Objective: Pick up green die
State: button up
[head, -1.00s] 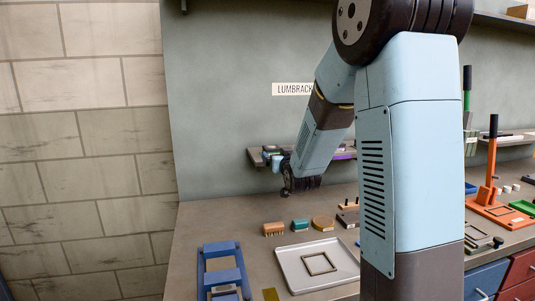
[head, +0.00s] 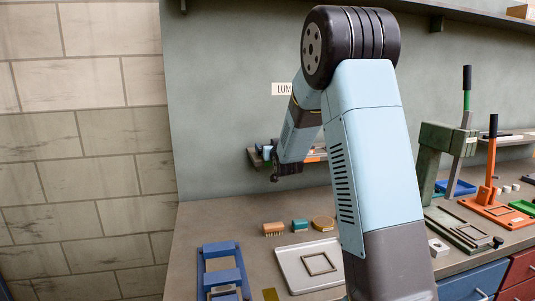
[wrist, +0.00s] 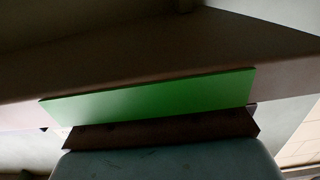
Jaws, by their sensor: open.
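My gripper (head: 279,174) is dark and small in the head view, at the front of the wall shelf under the name sign. It is open, and nothing shows between its jaws. In the wrist view a flat bright green piece (wrist: 150,97) lies close to the camera, across the middle, with a dark brown strip (wrist: 160,130) along its lower edge. It may be the green die, but I cannot tell for sure. My fingertips are not clear in the wrist view. In the head view no green die can be made out on the shelf, which my arm partly covers.
The wall shelf (head: 253,158) holds several small coloured pieces. Green (head: 432,150) and orange (head: 487,190) presses stand right.

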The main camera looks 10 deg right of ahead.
jog(key=shift+w, duration=0.2)
jog(key=shift+c, duration=0.4)
jog(key=c, duration=1.6)
jog(key=shift+r, duration=0.15)
